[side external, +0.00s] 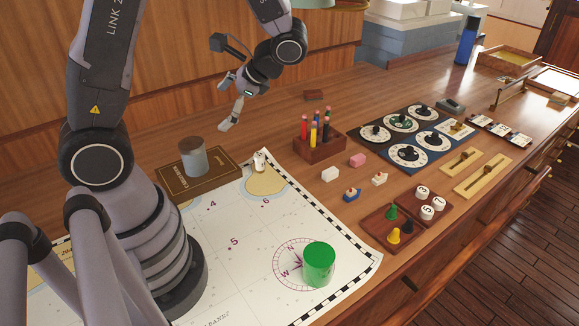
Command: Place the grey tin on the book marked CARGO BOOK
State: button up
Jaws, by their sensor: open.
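My gripper (229,106) is open and empty. It hangs above and to the right of the tin, apart from it and from the book.
A chart (215,270) bears a green cylinder (319,264) and a small white piece (260,162). A pencil holder (319,143), small blocks, a tray of pegs (395,225) and dial panels (408,135) stand to the right. Bare wood lies behind the book.

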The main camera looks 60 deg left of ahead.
jog(key=s+d+r+n+t+h, duration=0.2)
jog(key=s+d+r+t+h, duration=0.1)
jog(key=r, duration=0.4)
jog(key=s+d+r+n+t+h, duration=0.1)
jog(key=s+d+r+t+h, duration=0.3)
jog(key=r+t, duration=0.3)
jog(key=shift+s+d+n+t, duration=0.4)
jog(key=shift+s+d+t, duration=0.05)
jog(key=shift+d+t, duration=0.2)
